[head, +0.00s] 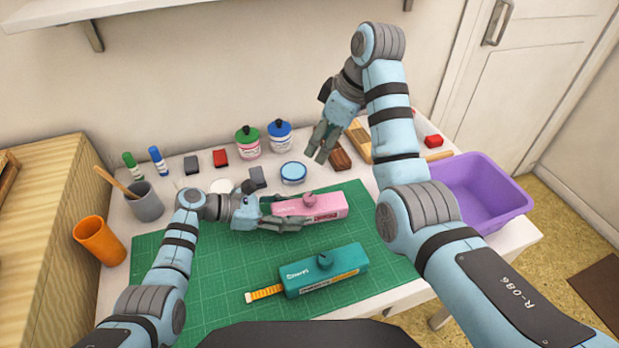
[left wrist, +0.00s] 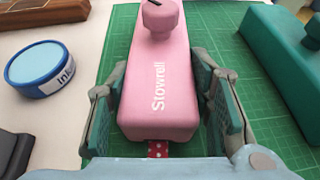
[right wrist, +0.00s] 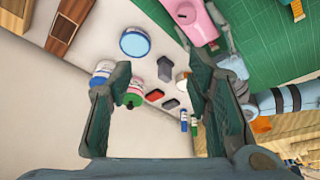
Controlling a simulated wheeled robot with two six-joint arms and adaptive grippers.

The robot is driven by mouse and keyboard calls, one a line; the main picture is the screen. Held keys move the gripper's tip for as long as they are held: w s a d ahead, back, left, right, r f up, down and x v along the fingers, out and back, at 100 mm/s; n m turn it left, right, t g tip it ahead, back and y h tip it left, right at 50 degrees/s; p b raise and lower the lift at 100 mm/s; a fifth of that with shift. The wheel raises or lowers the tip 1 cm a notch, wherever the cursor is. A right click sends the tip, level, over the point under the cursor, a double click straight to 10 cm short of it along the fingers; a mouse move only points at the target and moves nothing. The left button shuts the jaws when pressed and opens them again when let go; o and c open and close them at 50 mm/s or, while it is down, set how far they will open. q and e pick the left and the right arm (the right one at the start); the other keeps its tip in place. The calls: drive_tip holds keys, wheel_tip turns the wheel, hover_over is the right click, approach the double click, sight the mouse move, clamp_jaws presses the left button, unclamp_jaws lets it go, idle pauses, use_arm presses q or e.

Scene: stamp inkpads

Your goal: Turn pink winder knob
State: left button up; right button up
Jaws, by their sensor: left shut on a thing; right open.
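The pink winder (head: 325,208) lies on the green cutting mat (head: 215,275), its pink knob (head: 309,200) on top. My left gripper (head: 285,220) is shut on the pink winder's left end, a finger along each side in the left wrist view (left wrist: 160,95). A red tape with white dots (left wrist: 158,149) sticks out of that end. A dark mark shows on the knob (left wrist: 158,18). My right gripper (head: 322,146) is open and empty, above and behind the winder, over the table's back.
A teal winder (head: 325,272) with yellow tape out lies in front on the mat. Ink bottles (head: 249,142), a round blue inkpad (head: 293,172) and wooden blocks (head: 340,157) stand behind. A purple bin (head: 480,215) is at the right, cups (head: 98,240) at the left.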

drive_tip(key=d+n+g, duration=0.1)
drive_tip(key=d+n, duration=0.1)
drive_tip(key=n+g+y, duration=0.1)
drive_tip(key=n+g, duration=0.1)
drive_tip(key=n, duration=0.4)
approach(311, 197)
drive_tip(key=x, duration=0.8)
drive_tip(key=shift+a+f, duration=0.1)
drive_tip(key=shift+f, duration=0.25)
drive_tip(key=shift+c, duration=0.3)
drive_tip(key=shift+m, duration=0.3)
clamp_jaws()
